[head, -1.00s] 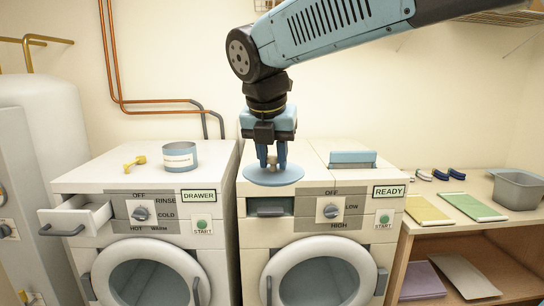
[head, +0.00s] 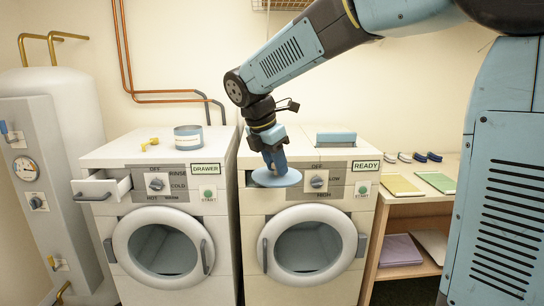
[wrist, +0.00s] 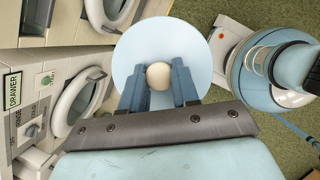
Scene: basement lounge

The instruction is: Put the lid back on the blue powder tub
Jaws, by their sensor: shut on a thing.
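The blue powder tub (head: 188,138) stands upright on top of the left machine, with a pale label on its front. My gripper (head: 275,168) is shut on the knob of the round light-blue lid (head: 290,179) and holds the lid in front of the right machine's top edge. In the wrist view my gripper (wrist: 158,80) has its two blue fingers on either side of the lid's cream knob, and the lid (wrist: 150,45) spreads out beyond them. The tub is not in the wrist view.
A yellow scoop (head: 150,143) lies left of the tub. The left machine's drawer (head: 100,187) stands open. A blue-grey flap (head: 336,139) is on the right machine's top. A shelf (head: 395,213) with folded cloths stands at the right.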

